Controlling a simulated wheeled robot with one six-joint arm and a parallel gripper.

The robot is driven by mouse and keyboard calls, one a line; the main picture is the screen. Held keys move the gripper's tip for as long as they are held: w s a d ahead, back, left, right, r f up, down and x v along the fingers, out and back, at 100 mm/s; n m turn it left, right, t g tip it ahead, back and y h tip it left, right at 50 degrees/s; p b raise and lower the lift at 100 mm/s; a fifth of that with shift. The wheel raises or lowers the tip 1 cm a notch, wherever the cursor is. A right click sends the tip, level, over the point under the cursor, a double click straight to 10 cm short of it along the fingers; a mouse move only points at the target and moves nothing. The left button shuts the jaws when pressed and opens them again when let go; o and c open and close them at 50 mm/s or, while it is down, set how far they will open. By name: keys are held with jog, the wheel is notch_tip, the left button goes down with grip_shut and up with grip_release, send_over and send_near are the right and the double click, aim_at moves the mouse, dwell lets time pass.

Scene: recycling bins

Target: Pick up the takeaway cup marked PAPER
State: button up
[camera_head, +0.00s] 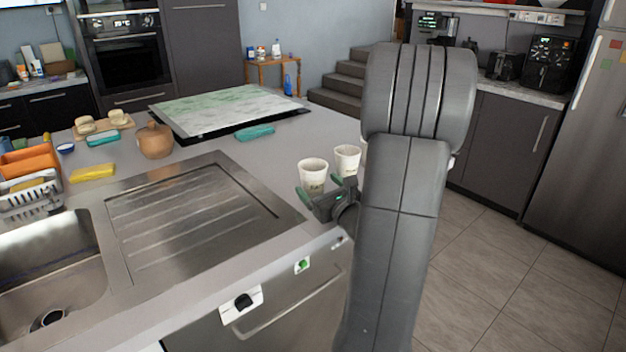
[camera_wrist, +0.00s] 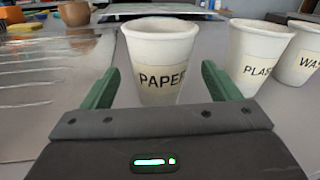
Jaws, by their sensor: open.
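The takeaway cup marked PAPER (camera_wrist: 160,50) is white and upright on the grey counter, in the middle of the wrist view. The nearer white cup in the head view (camera_head: 313,173) appears to be the same one. My gripper (camera_wrist: 160,74) is open, with one green finger on each side of the PAPER cup's lower part in the wrist picture. I cannot tell how far the fingers reach around it. The gripper also shows in the head view (camera_head: 319,187), low in front of the cup. The cup's base is hidden behind the gripper body.
A cup with "PLAS" visible (camera_wrist: 255,57) and one with "WAS" visible (camera_wrist: 300,58) stand close together at the right. The sink drainer (camera_head: 190,215) lies left of the gripper. A teal item (camera_head: 255,132) and a brown pot (camera_head: 155,141) are farther back.

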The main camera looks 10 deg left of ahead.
jog(key=x, duration=0.5)
jog(key=shift+w+a, duration=0.1)
jog(key=shift+w, duration=0.05)
jog(key=c, duration=1.1)
